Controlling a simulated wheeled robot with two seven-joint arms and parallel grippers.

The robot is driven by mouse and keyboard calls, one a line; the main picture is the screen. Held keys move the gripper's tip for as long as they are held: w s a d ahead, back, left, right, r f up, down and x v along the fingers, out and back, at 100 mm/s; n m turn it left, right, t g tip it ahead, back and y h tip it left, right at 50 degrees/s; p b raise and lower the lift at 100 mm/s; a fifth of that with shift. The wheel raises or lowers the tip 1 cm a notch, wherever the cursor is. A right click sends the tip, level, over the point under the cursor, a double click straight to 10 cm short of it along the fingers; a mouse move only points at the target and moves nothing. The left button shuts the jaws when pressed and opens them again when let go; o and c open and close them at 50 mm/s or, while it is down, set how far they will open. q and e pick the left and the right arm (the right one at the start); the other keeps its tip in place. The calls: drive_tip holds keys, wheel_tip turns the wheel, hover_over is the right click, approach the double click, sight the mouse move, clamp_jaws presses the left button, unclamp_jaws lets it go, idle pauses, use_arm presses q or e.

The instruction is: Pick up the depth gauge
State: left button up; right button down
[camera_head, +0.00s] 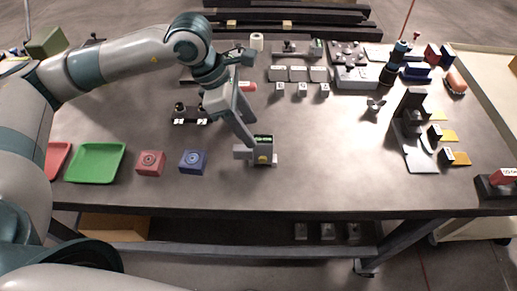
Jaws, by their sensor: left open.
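A small grey device with a green display and a yellow round mark, which looks like the depth gauge (264,157), stands near the front edge of the table, in the middle of the head view. My left gripper (248,141) reaches down from above and behind, with its fingers at the upper left of the gauge. It is open. Whether its fingers touch the gauge is too small to tell. My right gripper does not show.
A blue block (193,162), a red block (150,163) and a green tray (95,163) stand to the left. A black stand (411,112) is at the right. Grey boxes (298,74) are behind. The table right of the gauge is clear.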

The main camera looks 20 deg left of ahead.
sight(256, 138)
use_arm(q)
drive_tip(key=shift+d+f+p, duration=0.25)
drive_tip(key=shift+f+p, duration=0.25)
drive_tip(key=shift+p, duration=0.15)
drive_tip(key=p+x, duration=0.1)
drive_tip(key=x, duration=0.2)
drive_tip(key=shift+p, duration=0.3)
drive_tip(key=shift+f, duration=0.35)
drive_tip(key=shift+c, duration=0.2)
drive_tip(key=shift+w, duration=0.1)
clamp_jaws()
